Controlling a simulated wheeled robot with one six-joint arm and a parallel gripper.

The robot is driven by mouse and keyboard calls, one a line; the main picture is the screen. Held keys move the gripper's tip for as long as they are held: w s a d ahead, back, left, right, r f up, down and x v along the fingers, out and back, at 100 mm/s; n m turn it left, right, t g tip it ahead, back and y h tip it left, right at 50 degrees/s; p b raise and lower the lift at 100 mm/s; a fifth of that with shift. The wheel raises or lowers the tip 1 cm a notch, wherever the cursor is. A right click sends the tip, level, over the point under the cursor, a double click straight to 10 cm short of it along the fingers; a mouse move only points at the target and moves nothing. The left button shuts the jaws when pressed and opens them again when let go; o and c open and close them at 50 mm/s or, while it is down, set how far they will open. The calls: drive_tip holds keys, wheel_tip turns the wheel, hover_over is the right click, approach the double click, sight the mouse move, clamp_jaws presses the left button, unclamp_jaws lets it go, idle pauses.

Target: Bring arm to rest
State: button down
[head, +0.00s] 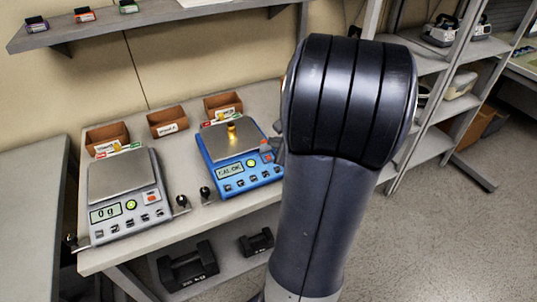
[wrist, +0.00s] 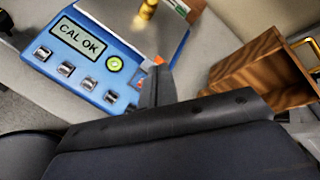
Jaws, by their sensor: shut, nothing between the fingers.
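My arm stands large in the head view, its dark rounded joint in front of the table's right side. My gripper (wrist: 157,72) shows in the wrist view as narrow dark fingers, shut and empty, with orange near the tip. It is beside the blue scale (wrist: 92,62); I cannot tell whether they touch. In the head view the arm hides most of the gripper. The blue scale also shows there (head: 253,180), with a brass weight (head: 232,133) upright on its pan. Its display reads CAL OK in the wrist view.
A grey scale (head: 127,205) reading 0 g stands at left on the table (head: 185,245). Small brown boxes (head: 167,122) line the back; a brown box (wrist: 262,70) is right of the gripper. Dark weights (head: 187,268) lie below. Shelving (head: 432,145) stands right; open floor (head: 440,240) lies in front.

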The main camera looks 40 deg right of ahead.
drive_tip(key=shift+f, duration=0.2)
idle(0.4)
drive_tip(key=shift+w+f+b, duration=0.2)
drive_tip(key=shift+f+b, duration=0.2)
drive_tip(key=shift+f, duration=0.2)
drive_tip(key=shift+r+p, duration=0.1)
drive_tip(key=shift+p, duration=0.9)
drive_tip(key=shift+r+p, duration=0.3)
drive_tip(key=shift+p, duration=0.15)
drive_tip(key=r+p, duration=0.1)
drive_tip(key=r, duration=0.1)
drive_tip(key=s+r+p, duration=0.1)
drive_tip(key=r, duration=0.1)
drive_tip(key=shift+s+a+r+p, duration=0.15)
drive_tip(key=shift+s+r+p, duration=0.05)
drive_tip(key=shift+p, duration=0.15)
